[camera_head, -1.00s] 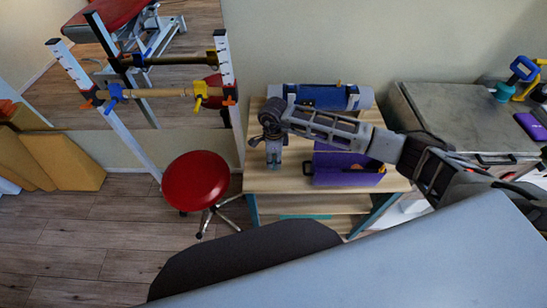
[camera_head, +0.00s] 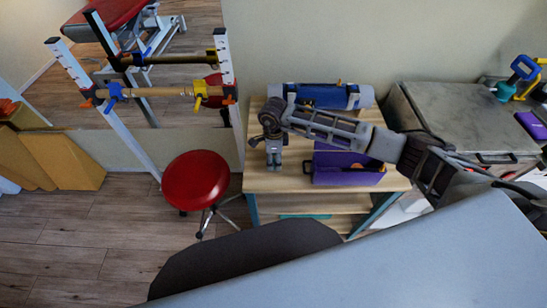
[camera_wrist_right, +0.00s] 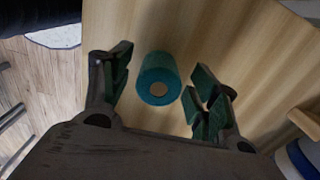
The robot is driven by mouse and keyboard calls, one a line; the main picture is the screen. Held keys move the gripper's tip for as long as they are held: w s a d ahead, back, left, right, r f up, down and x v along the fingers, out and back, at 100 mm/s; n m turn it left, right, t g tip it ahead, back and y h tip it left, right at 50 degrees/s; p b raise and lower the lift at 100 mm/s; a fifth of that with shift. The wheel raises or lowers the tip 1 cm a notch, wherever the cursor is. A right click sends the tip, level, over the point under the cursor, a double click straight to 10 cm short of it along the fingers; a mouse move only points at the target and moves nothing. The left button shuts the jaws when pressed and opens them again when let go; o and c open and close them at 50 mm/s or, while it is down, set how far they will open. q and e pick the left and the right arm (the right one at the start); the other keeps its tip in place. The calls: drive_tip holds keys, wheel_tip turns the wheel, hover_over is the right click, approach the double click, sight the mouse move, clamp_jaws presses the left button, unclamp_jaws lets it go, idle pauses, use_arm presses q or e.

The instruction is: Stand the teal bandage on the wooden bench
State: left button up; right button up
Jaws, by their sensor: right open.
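The teal bandage (camera_wrist_right: 157,78) is a short roll standing upright on the wooden bench, seen from above in the right wrist view. My right gripper (camera_wrist_right: 160,88) is open, with one finger on each side of the roll and a gap on both sides. In the head view my right gripper (camera_head: 273,160) points down over the left part of the wooden bench (camera_head: 268,183). The bandage is not visible there, hidden by the gripper. The bench's light wood top also shows in the right wrist view (camera_wrist_right: 220,45). My left gripper is not in view.
A purple box (camera_head: 345,176) stands on the bench right of my gripper, and a blue roll (camera_head: 322,96) lies along its back. A red stool (camera_head: 196,181) is to the left. A grey cabinet (camera_head: 440,115) stands to the right.

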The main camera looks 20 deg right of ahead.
drive_tip(key=shift+r, duration=0.15)
wheel_tip(320, 180, up, 12)
drive_tip(key=shift+b, duration=0.3)
idle(0.4)
